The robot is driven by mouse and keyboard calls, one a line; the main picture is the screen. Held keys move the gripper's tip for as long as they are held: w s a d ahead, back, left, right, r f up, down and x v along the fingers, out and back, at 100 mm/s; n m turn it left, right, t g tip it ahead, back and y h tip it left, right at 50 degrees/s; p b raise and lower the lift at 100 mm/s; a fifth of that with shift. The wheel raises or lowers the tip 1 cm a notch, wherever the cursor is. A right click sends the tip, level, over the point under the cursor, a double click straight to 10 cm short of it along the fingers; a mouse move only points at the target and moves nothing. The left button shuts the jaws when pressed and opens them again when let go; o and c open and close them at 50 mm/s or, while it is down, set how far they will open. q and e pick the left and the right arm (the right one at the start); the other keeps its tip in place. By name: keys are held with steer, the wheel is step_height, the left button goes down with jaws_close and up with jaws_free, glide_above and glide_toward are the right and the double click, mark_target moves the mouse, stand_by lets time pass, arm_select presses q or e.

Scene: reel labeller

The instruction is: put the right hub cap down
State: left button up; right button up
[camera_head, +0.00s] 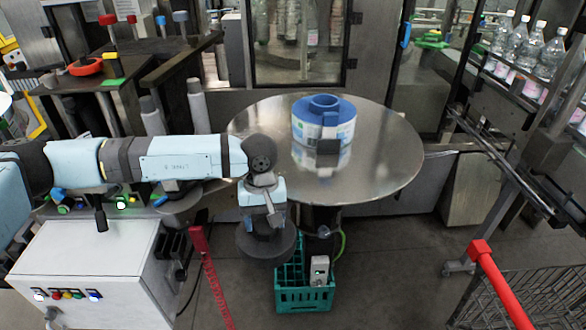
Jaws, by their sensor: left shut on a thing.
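My left arm comes in from the left, and my left gripper (269,221) points down in front of the round table's near left edge. It is shut on a dark round disc, which looks like the hub cap (266,247). The cap hangs off the table, above the green crate's left side as seen here. The fingertips are partly hidden against the dark cap. My right gripper is not in view.
A green crate (304,298) is on the floor below. A white control box (85,262) is at left, a red-handled cart (545,295) at right.

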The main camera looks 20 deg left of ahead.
arm_select(q)
steer(key=a+f+m, duration=0.4)
steer(key=f+m, duration=0.1)
steer(key=f, duration=0.6)
steer(key=shift+w+f+y, duration=0.25)
steer(key=shift+y, duration=0.05)
steer(key=shift+a, duration=0.15)
